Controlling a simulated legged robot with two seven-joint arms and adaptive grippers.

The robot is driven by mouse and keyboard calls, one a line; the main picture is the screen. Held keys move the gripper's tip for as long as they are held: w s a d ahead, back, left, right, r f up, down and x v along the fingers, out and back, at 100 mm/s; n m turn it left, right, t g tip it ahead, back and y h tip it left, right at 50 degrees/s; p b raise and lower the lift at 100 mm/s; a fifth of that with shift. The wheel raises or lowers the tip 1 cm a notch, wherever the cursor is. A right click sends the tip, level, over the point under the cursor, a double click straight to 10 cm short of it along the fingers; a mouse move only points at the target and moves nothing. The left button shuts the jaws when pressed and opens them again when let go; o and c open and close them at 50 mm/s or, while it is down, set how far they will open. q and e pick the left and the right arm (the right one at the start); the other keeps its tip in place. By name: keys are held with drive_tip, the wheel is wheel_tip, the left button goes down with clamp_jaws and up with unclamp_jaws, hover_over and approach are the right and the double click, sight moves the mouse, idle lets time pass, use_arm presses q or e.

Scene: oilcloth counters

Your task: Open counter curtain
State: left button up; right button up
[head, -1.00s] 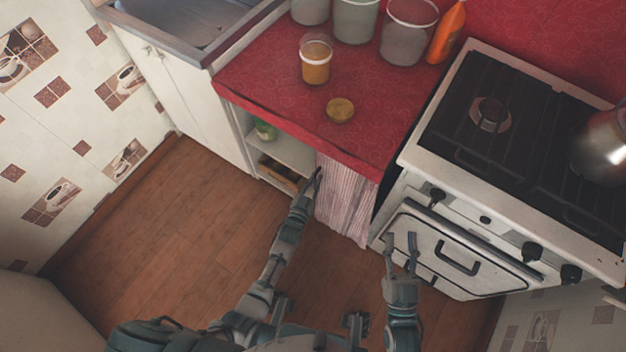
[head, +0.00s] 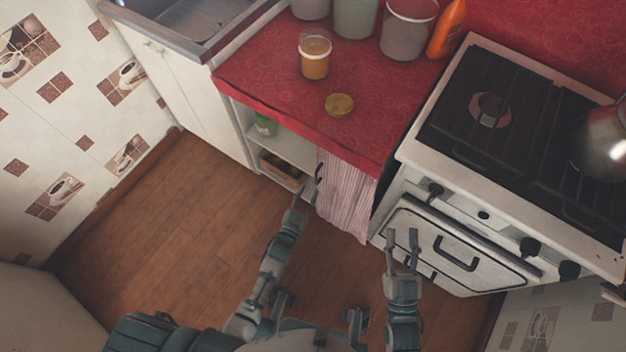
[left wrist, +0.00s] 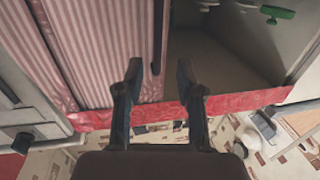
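The striped pink-and-white counter curtain (head: 345,198) hangs under the red counter, bunched at the right side of the opening. The left part of the opening is uncovered and shows shelves. My left gripper (head: 308,188) is at the curtain's left edge. In the left wrist view its two fingers (left wrist: 160,75) are apart, with the curtain (left wrist: 105,45) beside the left finger and the open compartment beyond the right one. I see no cloth between the fingertips. My right gripper (head: 402,240) is open and empty in front of the oven door.
The red counter (head: 270,88) holds a jar (head: 315,58), a yellow-brown lid (head: 339,105) and buckets. A green item (head: 265,124) and a box (head: 281,170) are on the shelves. The stove (head: 480,170) stands to the right. The wooden floor at left is clear.

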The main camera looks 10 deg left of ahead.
use_arm(q)
drive_tip(key=s, duration=0.2)
drive_tip(key=s+a, duration=0.1)
drive_tip(key=s, duration=0.1)
drive_tip(key=shift+s+a, duration=0.15)
drive_tip(key=shift+s, duration=0.2)
use_arm(e)
drive_tip(key=shift+a, duration=0.35)
use_arm(q)
drive_tip(key=shift+d, duration=0.2)
use_arm(e)
drive_tip(key=shift+d, duration=0.25)
